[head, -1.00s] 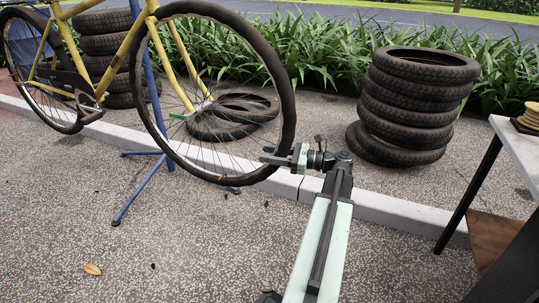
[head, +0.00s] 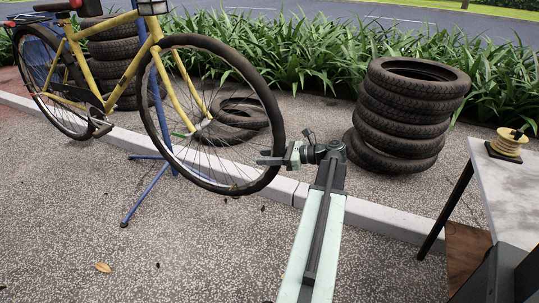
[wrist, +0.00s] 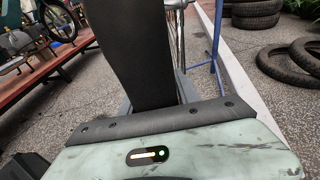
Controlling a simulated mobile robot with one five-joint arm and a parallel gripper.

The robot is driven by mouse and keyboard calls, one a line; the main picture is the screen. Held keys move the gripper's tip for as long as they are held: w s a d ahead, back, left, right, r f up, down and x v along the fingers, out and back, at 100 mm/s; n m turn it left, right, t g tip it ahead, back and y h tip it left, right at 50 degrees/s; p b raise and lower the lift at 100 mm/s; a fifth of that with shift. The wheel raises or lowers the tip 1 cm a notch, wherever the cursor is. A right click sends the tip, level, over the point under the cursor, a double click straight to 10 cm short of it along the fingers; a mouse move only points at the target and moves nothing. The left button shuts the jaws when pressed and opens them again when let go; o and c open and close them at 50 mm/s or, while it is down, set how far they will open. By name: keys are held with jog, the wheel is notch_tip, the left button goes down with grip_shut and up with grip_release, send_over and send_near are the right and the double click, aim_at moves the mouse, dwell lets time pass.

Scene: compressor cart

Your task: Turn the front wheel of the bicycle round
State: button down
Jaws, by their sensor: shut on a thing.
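The yellow bicycle (head: 100,48) stands at the upper left in the head view. Its front wheel (head: 269,97) has a dark tyre and thin spokes, and is raised above the paving. My gripper (head: 270,160) is shut on the tyre at the wheel's lower right edge. In the wrist view the tyre (wrist: 132,50) runs as a broad black band straight into my gripper (wrist: 140,98), with a grey finger and spokes just right of it.
A blue stand (head: 150,190) has its legs beside the wheel. A tyre stack (head: 400,125) is right of my arm, and loose tyres (head: 235,120) lie behind the wheel. A table (head: 505,190) with a yellow spool (head: 508,146) is at the right. Paving in front is clear.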

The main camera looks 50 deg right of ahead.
jog(key=shift+s+d+f, duration=0.1)
jog(key=shift+s+d, duration=0.1)
jog(key=shift+s, duration=0.1)
jog(key=c, duration=0.9)
grip_release()
jog(key=shift+s, duration=0.1)
jog(key=p+v, duration=0.1)
jog(key=v, duration=0.6)
jog(key=shift+s+p, duration=0.3)
jog(key=shift+s, duration=0.05)
jog(key=shift+d, duration=0.1)
